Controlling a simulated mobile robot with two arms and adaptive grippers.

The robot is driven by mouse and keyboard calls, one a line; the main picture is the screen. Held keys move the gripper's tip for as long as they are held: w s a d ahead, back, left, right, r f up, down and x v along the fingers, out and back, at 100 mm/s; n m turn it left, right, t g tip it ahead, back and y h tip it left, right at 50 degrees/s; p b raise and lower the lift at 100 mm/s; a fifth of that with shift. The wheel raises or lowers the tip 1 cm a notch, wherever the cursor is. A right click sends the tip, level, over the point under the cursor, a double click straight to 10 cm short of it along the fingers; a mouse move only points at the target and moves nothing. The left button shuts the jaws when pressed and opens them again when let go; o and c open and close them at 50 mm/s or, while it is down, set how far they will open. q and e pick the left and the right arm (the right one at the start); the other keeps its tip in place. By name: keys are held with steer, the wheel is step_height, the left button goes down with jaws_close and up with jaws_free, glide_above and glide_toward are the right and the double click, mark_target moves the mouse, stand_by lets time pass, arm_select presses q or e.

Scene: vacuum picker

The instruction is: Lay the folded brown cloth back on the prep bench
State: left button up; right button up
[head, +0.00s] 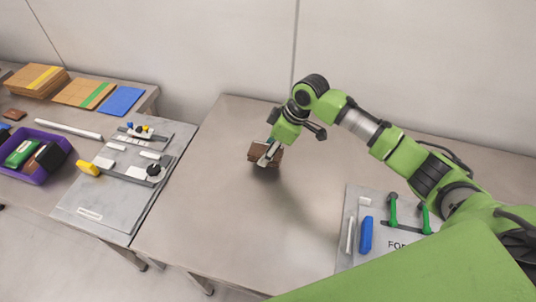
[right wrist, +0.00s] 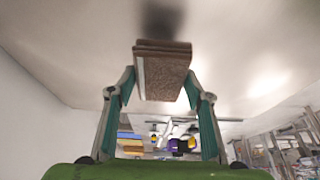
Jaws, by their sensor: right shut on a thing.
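My right gripper (head: 268,154) is shut on the folded brown cloth (head: 256,153), over the back part of the bare grey bench (head: 200,200). A dark shadow lies just below the cloth on the bench top. The cloth appears to be held a little above the surface, but the exact gap is hard to tell. In the right wrist view the folded cloth (right wrist: 163,72) shows as a brown, layered block between the two finger ends. My left gripper is not in view.
A grey board (head: 346,215) with a blue piece (head: 366,235) and green handles lies at the bench's right. On the left are a grey fixture panel (head: 85,212), a purple bin (head: 38,177) and a blue sheet (head: 121,100). The bench middle is clear; a wall stands behind.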

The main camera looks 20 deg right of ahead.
steer(key=shift+w+f, duration=0.2)
steer(key=shift+f, duration=0.05)
step_height(320, 180, down, 2)
steer(key=shift+f+p, duration=0.15)
steer(key=shift+p, duration=0.45)
steer(key=shift+f, duration=0.45)
steer(key=shift+f, duration=0.1)
steer(key=o, duration=1)
steer(key=b+v, duration=0.1)
steer(key=v, duration=1.1)
steer(key=shift+w, duration=0.1)
